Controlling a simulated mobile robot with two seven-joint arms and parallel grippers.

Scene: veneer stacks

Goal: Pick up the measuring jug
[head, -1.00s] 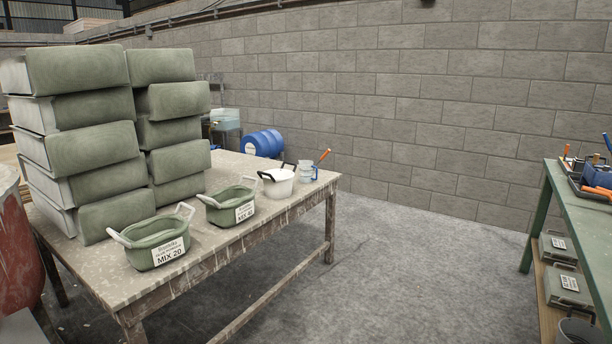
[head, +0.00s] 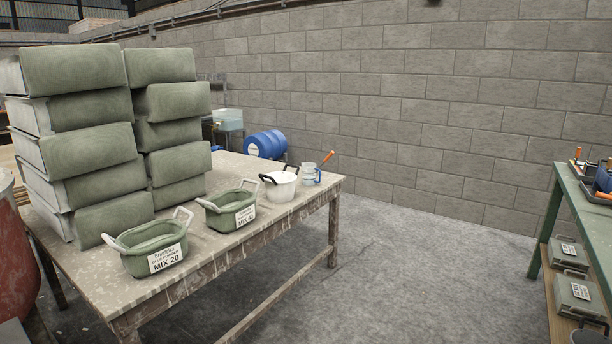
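A small clear container with a blue handle, which looks like the measuring jug (head: 309,174), stands near the far right corner of the worn table (head: 245,248). An orange-handled tool (head: 327,157) shows at its rim; I cannot tell whether it is inside the jug or behind it. A white bucket with dark handles (head: 281,186) stands just left of the jug. Neither of my grippers is in the head view.
Green tubs labelled MIX 20 (head: 154,248) and MIX 40 (head: 229,211) stand along the table's front edge. Stacked green-grey blocks (head: 104,130) fill its left. A blue barrel (head: 265,144) lies behind. Open floor (head: 430,275) separates it from a green bench (head: 585,215).

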